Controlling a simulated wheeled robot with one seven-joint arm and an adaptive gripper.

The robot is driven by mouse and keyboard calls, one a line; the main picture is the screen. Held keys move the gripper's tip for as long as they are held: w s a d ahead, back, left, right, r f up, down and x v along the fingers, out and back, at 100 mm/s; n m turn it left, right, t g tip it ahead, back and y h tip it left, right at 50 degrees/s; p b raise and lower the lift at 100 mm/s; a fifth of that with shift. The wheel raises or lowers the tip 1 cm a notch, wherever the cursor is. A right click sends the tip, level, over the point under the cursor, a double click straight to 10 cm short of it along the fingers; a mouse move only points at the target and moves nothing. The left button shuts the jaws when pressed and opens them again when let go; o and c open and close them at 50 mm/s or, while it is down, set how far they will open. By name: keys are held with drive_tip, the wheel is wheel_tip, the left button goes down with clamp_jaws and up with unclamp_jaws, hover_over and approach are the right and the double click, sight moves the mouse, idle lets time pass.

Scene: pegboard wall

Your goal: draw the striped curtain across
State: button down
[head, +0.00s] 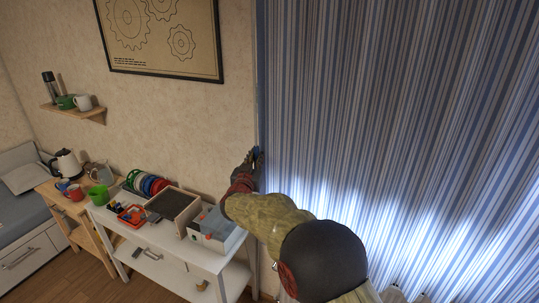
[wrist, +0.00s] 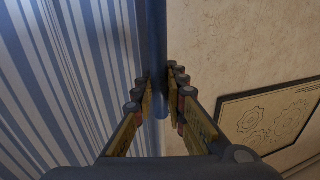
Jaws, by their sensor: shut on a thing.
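The striped curtain (head: 400,120) hangs in blue, grey and white stripes and fills the right half of the head view. Its left edge meets the beige wall. In the wrist view the striped curtain (wrist: 60,70) is on the left and ends in a plain blue vertical edge strip (wrist: 157,40). My gripper (head: 257,158) is at that left edge in the head view. In the wrist view my gripper (wrist: 162,95) has its two fingers on either side of the blue edge strip, shut on it. The curtain's lower part is partly hidden by my arm.
A white table (head: 150,265) with a grey-topped box, a red tray and coloured rolls stands left of my arm. A framed gear poster (head: 165,35) hangs above it. A small wall shelf (head: 80,113), a kettle (head: 67,163) and a bed (head: 25,230) are farther left.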

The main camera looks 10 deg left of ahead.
drive_tip(key=shift+w+a, duration=0.2)
drive_tip(key=shift+a, duration=0.4)
drive_tip(key=c, duration=1.8)
unclamp_jaws()
drive_tip(key=shift+s, duration=0.1)
drive_tip(key=s, duration=1.1)
drive_tip(key=shift+s, duration=0.4)
drive_tip(key=shift+a, duration=0.1)
